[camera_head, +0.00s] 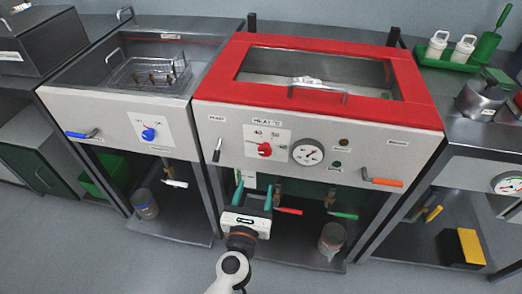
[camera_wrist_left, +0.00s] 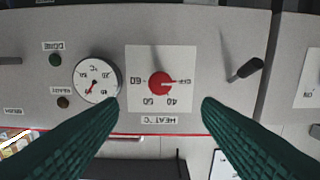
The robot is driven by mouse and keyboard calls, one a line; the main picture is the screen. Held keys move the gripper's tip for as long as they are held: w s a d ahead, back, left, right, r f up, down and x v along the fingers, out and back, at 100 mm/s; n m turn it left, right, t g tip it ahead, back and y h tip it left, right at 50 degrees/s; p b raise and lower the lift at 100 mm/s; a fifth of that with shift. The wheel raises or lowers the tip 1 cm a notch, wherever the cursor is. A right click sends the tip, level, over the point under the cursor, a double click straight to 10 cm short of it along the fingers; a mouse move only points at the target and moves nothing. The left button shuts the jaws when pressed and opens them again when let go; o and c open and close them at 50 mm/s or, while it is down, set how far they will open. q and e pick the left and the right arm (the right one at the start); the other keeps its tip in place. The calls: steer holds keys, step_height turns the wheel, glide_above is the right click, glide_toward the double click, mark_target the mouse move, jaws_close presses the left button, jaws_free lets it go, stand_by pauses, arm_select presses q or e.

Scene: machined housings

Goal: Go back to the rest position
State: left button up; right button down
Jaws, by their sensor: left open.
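My left gripper (camera_head: 254,190) is in front of the lower part of the red-topped machine (camera_head: 230,92), below its control panel. Its two green fingers are spread apart with nothing between them. In the left wrist view, which is upside down, the open fingers (camera_wrist_left: 161,104) frame the red heat knob (camera_wrist_left: 160,83) on its white scale plate; they appear apart from it. The same red knob (camera_head: 264,149) shows in the head view above the gripper. My right gripper is not in view.
A round gauge (camera_head: 307,152) sits beside the knob. A black lever (camera_head: 217,150) and an orange-handled lever (camera_head: 382,181) stick out from the panel. Red (camera_head: 289,211) and green (camera_head: 344,215) valve handles are close right of the gripper. The floor in front is clear.

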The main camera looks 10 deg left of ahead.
arm_select(q)
steer(key=s+f+m+g+h+p, duration=0.15)
steer(key=s+f+m+g, duration=0.35)
steer(key=f+m, duration=0.75)
steer(key=s+f+m+g+h+p, duration=0.1)
steer(key=s+f+m+g+p, duration=0.15)
steer(key=s+f+m, duration=0.9)
steer(key=s+a+f+m+g+y, duration=0.1)
steer(key=s+a+f+m+g, duration=0.3)
steer(key=s+a+f+m, duration=0.3)
steer(key=s+a+f+m+g+y+p, duration=0.1)
steer(key=s+a+f+m+g, duration=0.4)
steer(key=s+f, duration=0.7)
steer(key=s+a+m+y, duration=0.1)
steer(key=s+a+m, duration=0.1)
steer(key=s+a, duration=0.1)
steer(key=shift+s, duration=0.15)
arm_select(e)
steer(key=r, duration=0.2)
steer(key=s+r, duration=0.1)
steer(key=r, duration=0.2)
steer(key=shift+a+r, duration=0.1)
arm_select(q)
steer(key=shift+a+g, duration=0.1)
steer(key=shift+g, duration=0.15)
